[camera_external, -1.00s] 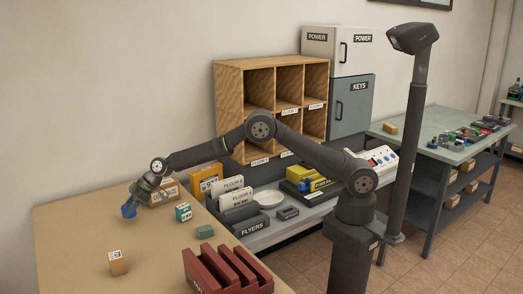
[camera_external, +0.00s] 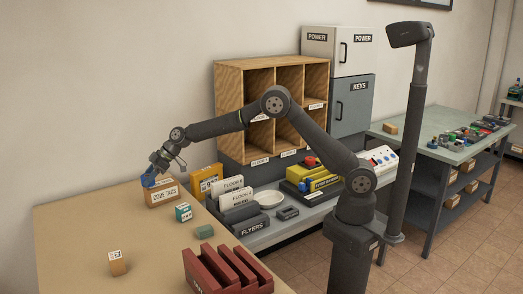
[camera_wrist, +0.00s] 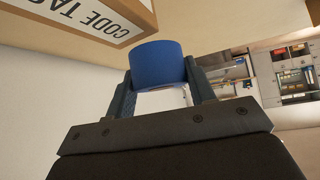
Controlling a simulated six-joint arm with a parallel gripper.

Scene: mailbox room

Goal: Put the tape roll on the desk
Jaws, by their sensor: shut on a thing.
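The blue tape roll (camera_wrist: 159,64) is between the fingers of my gripper (camera_wrist: 160,88) in the wrist view. My gripper is shut on it. In the external view the tape roll (camera_external: 148,180) shows as a small blue shape at the end of my gripper (camera_external: 152,174), raised in front of the cardboard box labelled CODE TAGS (camera_external: 162,194). That box also shows close by at the upper left of the wrist view (camera_wrist: 75,22). The tan desk (camera_external: 75,225) lies below the gripper.
A teal box (camera_external: 183,212), a green block (camera_external: 204,231) and a small brown box (camera_external: 117,263) stand on the desk. A dark red slotted holder (camera_external: 228,270) is at the front. Flyer trays (camera_external: 240,212) and wooden cubbies (camera_external: 272,105) are to the right. The desk's left part is clear.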

